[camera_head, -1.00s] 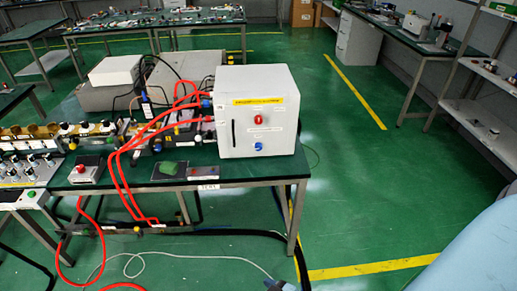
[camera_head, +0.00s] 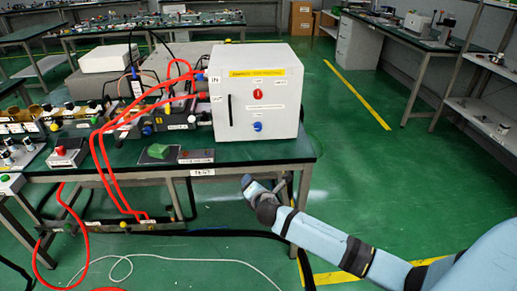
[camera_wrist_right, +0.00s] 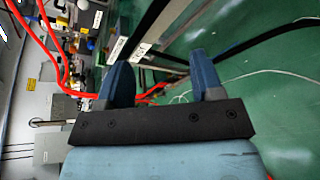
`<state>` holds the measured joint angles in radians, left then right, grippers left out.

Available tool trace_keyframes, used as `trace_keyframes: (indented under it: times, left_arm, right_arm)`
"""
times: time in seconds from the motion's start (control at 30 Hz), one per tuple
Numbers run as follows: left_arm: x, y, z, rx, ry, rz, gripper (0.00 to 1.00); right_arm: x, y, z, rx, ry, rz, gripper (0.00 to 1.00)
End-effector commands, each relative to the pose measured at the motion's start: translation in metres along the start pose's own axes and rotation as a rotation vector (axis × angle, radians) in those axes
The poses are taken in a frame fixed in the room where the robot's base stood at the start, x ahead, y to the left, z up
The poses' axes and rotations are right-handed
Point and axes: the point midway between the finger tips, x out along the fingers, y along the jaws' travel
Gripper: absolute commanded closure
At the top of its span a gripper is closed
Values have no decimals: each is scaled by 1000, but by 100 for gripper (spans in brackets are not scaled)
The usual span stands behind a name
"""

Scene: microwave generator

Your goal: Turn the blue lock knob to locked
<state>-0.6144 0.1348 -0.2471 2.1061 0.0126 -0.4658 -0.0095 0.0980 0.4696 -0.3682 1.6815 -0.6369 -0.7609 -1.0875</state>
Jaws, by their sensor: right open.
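The blue lock knob (camera_head: 257,127) is on the front of a white box (camera_head: 228,118), below a red knob (camera_head: 257,94). Which way the blue knob points is too small to tell. My right gripper (camera_head: 264,184) is in front of and below the box, near the table's front edge, apart from the knob. In the right wrist view its two blue fingers (camera_wrist_right: 160,78) stand apart with nothing held between them. The blue knob cannot be made out in that view. My left gripper is not in view.
Red cables (camera_head: 97,145) run from the box's left side and hang over the table's front. A green piece (camera_head: 157,151) and a small dark plate (camera_head: 196,156) lie on the table (camera_head: 237,153) before the box. The green floor (camera_head: 365,170) to the right is open.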

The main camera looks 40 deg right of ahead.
Motion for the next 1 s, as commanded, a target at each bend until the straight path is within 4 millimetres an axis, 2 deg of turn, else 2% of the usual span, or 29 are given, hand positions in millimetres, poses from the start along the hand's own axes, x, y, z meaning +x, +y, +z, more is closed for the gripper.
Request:
trace_keyframes:
  times: [0.03, 0.1, 0.2, 0.3, 0.47, 0.57, 0.8, 1.0]
  left_arm:
    - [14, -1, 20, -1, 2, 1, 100]
    - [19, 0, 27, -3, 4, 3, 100]
    - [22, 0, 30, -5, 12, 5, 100]
    - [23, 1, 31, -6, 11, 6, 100]
    - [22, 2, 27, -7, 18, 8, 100]
    - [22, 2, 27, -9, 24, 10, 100]
    - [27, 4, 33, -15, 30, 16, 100]
    - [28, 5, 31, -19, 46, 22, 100]
  right_arm:
    - [29, -2, 16, -134, -87, 14, 40]
    - [50, 7, 45, -294, -188, 11, 40]
    - [66, 18, 76, -451, -292, -4, 40]
    - [74, 25, 95, -530, -348, -17, 40]
    - [84, 29, 104, -555, -364, -23, 40]
    - [99, 30, 109, -552, -363, -24, 40]
    - [148, 34, 125, -550, -362, -23, 40]
    - [182, 36, 138, -548, -360, -22, 40]
